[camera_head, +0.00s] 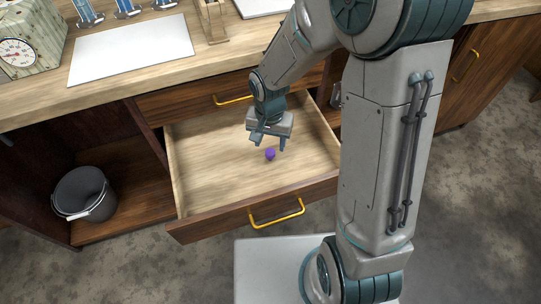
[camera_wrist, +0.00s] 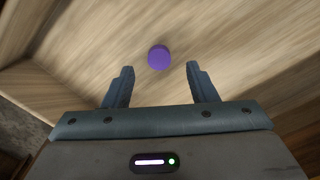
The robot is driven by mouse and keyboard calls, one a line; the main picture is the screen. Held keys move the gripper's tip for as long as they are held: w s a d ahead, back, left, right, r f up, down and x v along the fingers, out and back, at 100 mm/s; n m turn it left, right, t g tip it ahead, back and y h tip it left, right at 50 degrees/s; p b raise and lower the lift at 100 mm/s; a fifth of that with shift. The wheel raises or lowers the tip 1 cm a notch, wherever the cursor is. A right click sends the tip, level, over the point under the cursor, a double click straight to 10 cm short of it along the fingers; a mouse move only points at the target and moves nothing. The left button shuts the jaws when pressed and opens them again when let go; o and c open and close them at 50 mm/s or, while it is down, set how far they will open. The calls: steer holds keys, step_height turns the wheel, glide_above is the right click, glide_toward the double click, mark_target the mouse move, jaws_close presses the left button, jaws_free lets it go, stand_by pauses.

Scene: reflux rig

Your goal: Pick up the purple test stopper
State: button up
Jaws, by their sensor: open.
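The purple test stopper (camera_head: 270,154) lies on the bottom of an open wooden drawer (camera_head: 205,180). My gripper (camera_head: 268,143) is inside the drawer area, pointing down, just above and beside the stopper. In the wrist view the stopper (camera_wrist: 159,57) shows as a round purple shape a little beyond the fingertips, roughly centred between them. The two fingers of my gripper (camera_wrist: 160,75) are apart, with nothing between them. No part of the stopper looks hidden in the wrist view.
The drawer's front wall with a yellow handle (camera_head: 277,215) and its side walls surround the stopper. The countertop (camera_head: 225,55) overhangs the back. A grey bucket (camera_head: 85,194) stands in the open cabinet at left. The rest of the drawer floor looks bare.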

mark_target(270, 152)
step_height(270, 152, down, 6)
steer(key=shift+r+b, duration=0.1)
steer(key=shift+b, duration=0.8)
steer(key=c, duration=1.1)
steer(key=shift+o, duration=0.2)
